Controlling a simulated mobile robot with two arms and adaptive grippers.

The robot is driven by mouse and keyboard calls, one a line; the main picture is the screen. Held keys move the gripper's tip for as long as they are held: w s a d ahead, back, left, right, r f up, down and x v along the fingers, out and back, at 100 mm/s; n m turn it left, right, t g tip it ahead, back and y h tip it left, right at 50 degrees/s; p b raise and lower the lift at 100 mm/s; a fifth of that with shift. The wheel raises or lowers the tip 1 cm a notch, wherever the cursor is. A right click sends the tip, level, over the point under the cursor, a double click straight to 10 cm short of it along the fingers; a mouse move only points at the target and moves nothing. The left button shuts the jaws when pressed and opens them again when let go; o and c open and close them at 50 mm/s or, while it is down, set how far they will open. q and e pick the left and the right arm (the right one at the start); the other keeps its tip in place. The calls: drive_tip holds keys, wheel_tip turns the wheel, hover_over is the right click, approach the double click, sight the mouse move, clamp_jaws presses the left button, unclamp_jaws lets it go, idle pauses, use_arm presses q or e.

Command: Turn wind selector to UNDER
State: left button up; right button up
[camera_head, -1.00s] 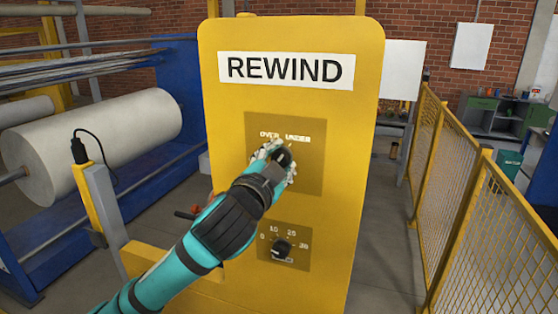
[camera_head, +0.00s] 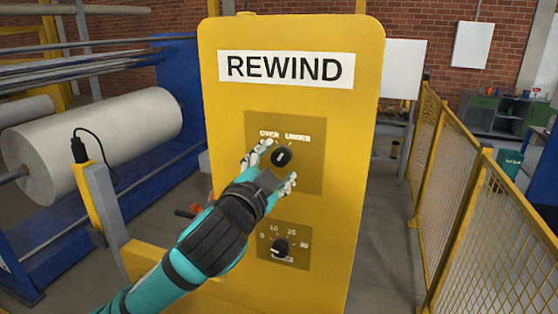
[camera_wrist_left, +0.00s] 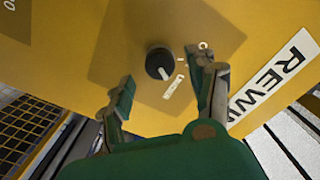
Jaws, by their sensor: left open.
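The wind selector (camera_head: 281,157) is a round black knob on the yellow REWIND panel, below the words OVER and UNDER (camera_head: 297,138). It also shows in the left wrist view (camera_wrist_left: 159,63), where its white mark points toward the UNDER label (camera_wrist_left: 173,87). The OVER label is partly hidden by a finger there. My left gripper (camera_head: 272,168) is open and empty, just in front of and below the knob. Its fingers are spread to either side and appear clear of the knob. My right gripper is not in view.
A second black dial (camera_head: 281,248) with a number scale sits lower on the panel, near my left forearm. A large white roll (camera_head: 100,145) stands at left. A yellow mesh fence (camera_head: 480,210) runs along the right.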

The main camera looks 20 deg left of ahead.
use_arm(q)
drive_tip(key=shift+s+a, duration=0.1)
drive_tip(key=shift+s, duration=2.2)
